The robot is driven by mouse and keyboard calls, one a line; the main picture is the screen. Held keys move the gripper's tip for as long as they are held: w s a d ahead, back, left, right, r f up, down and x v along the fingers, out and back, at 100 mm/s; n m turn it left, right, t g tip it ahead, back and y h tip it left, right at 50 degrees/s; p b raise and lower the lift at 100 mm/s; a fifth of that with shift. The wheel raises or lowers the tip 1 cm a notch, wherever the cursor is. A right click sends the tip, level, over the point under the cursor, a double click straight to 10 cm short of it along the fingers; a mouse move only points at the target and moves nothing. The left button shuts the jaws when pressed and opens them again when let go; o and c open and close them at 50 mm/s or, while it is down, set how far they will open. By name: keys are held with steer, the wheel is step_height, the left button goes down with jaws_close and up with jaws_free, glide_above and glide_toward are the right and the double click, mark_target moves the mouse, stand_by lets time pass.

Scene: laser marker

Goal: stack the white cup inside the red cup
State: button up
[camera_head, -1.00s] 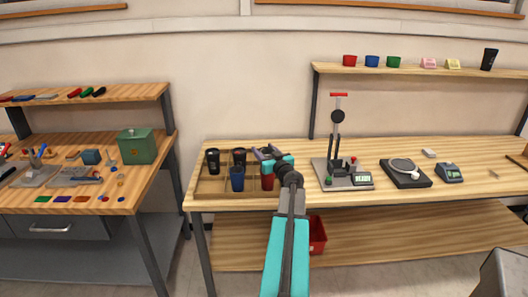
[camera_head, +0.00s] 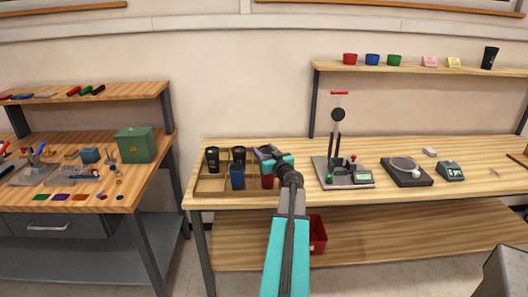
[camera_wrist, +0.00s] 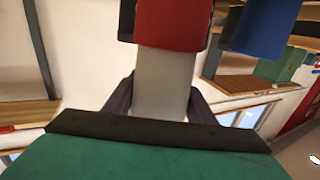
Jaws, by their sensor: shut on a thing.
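My gripper (camera_head: 264,152) is over the right side of the wooden tray on the bench. In the wrist view its dark fingers (camera_wrist: 160,98) are shut on the white cup (camera_wrist: 163,75), one on each side. The red cup (camera_wrist: 172,25) meets the lower end of the white cup in the wrist view, and that end is hidden by the red cup's rim and wall. How deep it sits inside cannot be told. In the head view the red cup (camera_head: 267,182) stands in the tray below my gripper, partly covered by my arm.
The divided tray (camera_head: 210,185) also holds a blue cup (camera_head: 237,177), close beside the red one, and two black cups (camera_head: 212,160) (camera_head: 239,155). A stand with a lever (camera_head: 337,150) is to the right. Small coloured cups (camera_head: 372,60) line the upper shelf.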

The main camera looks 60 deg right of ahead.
steer(key=shift+f+b, duration=0.85)
steer(key=shift+b, duration=0.5)
stand_by(0.3)
steer(key=o, duration=1.3)
steer(key=shift+r, duration=0.2)
steer(key=shift+r+p, duration=0.7)
steer(key=shift+r, duration=3.1)
